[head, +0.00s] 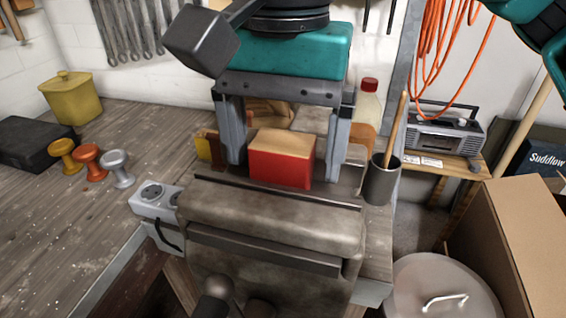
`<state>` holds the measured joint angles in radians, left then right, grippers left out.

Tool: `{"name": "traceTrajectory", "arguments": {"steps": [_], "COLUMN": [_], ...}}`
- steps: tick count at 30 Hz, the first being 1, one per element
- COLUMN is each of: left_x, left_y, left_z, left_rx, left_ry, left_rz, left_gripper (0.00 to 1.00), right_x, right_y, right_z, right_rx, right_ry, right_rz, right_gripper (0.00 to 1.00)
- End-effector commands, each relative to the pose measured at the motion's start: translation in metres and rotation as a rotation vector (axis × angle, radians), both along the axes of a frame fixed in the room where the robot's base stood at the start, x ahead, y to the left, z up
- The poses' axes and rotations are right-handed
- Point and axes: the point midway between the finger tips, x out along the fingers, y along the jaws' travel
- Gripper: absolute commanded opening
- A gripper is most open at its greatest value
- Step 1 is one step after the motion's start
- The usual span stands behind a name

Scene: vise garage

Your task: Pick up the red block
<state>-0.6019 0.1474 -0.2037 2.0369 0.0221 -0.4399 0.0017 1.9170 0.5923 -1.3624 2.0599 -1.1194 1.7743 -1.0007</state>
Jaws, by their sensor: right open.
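The red block (281,170) has a red front face and a wood-coloured top. It sits just behind the broad front jaw of the grey-brown vise (270,215); what it rests on is partly hidden. My right gripper (285,166) comes down from above with its fingers spread, one to the left of the block and one to the right. Gaps show between the fingers and the block. My left gripper is not in view.
A grey cup (381,182) with a wooden stick and a red-capped bottle (367,108) stand close on the right. A power outlet box (157,198) is at the bench edge. A cardboard box (525,245) and lidded bin (440,290) are lower right. The left bench has free room.

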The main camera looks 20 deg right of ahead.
Motion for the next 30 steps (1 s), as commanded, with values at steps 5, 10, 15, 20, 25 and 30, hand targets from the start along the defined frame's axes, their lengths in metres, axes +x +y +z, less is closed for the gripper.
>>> {"name": "traceTrajectory", "arguments": {"steps": [5,10,15,20,25,30], "left_x": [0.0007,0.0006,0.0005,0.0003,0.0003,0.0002], "left_y": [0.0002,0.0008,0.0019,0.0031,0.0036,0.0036], "left_z": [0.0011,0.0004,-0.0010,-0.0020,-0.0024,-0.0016], "left_rx": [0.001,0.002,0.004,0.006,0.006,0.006], "left_ry": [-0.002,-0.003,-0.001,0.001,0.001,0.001], "left_rz": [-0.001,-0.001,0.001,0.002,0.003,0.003], "left_gripper": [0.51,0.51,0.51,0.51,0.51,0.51], "right_x": [0.0001,0.0001,0.0001,0.0001,0.0002,0.0003], "right_y": [0.0000,0.0002,0.0002,0.0002,0.0002,0.0004], "right_z": [0.0002,0.0004,0.0005,0.0005,0.0007,0.0040], "right_rx": [0.000,0.000,0.000,0.000,0.001,0.002], "right_ry": [0.000,0.000,0.000,0.000,-0.001,-0.001], "right_rz": [0.000,0.000,0.000,0.000,0.000,0.000], "right_gripper": [0.88,0.72,0.56,0.41,0.33,0.33]}}
